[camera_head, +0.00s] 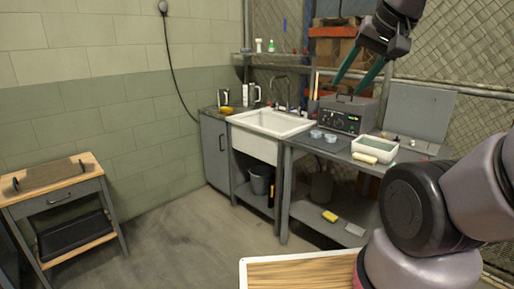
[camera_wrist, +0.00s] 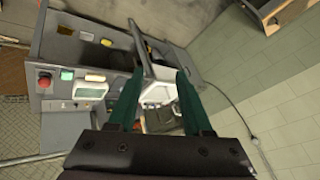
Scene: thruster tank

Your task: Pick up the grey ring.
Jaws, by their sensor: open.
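I cannot make out the grey ring for certain in either view; small items on the workbench (camera_head: 300,143) are too small to tell apart. My gripper (camera_head: 347,90) is open, with two teal fingers pointing down and to the left above the grey control box on the bench. In the wrist view my gripper (camera_wrist: 160,72) has its fingers apart, with nothing held between them. The bench, the sink area and the floor appear beyond the fingers, well away from the tips.
A control box (camera_head: 345,118), small clear dishes (camera_head: 316,134) and a white tub (camera_head: 376,149) stand on the bench. A white sink (camera_head: 270,121) adjoins it. A wooden side table (camera_head: 92,163) stands at left. The floor (camera_head: 185,240) between is clear.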

